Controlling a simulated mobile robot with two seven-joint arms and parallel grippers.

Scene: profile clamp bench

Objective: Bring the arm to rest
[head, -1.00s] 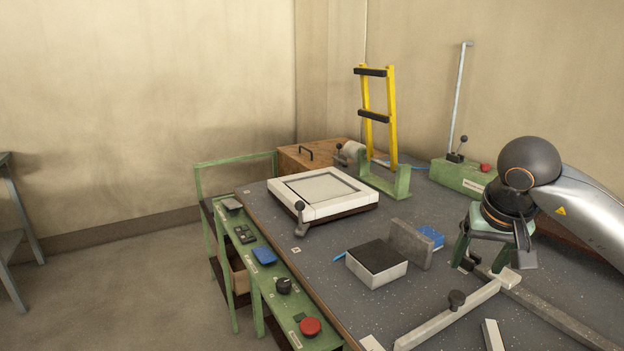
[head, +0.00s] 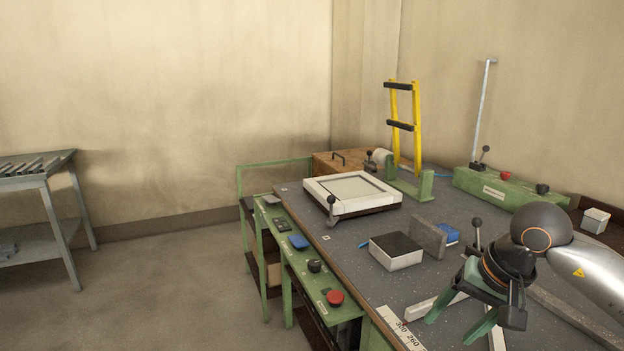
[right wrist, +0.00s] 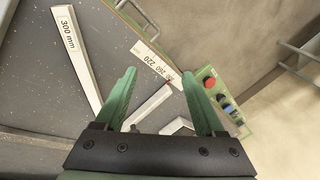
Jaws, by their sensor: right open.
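My right gripper (head: 455,328) hangs low over the near right part of the dark bench top (head: 350,245), its two green fingers spread and pointing down. It also shows in the right wrist view (right wrist: 164,98), open, with nothing held between the fingers. Below and beyond the fingers in that view lie a pale bar (right wrist: 150,105) and a white scale strip (right wrist: 150,66) with numbers. A long bar labelled 300 mm (right wrist: 78,55) lies to the left of the fingers. My left gripper is not in view.
A white-and-black block (head: 396,252), a grey plate (head: 428,238) and a white framed panel (head: 352,194) stand on the bench. A yellow frame (head: 417,130) rises behind. A green control ledge (head: 283,262) runs along the left edge. Open floor lies left, before a grey rack (head: 40,180).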

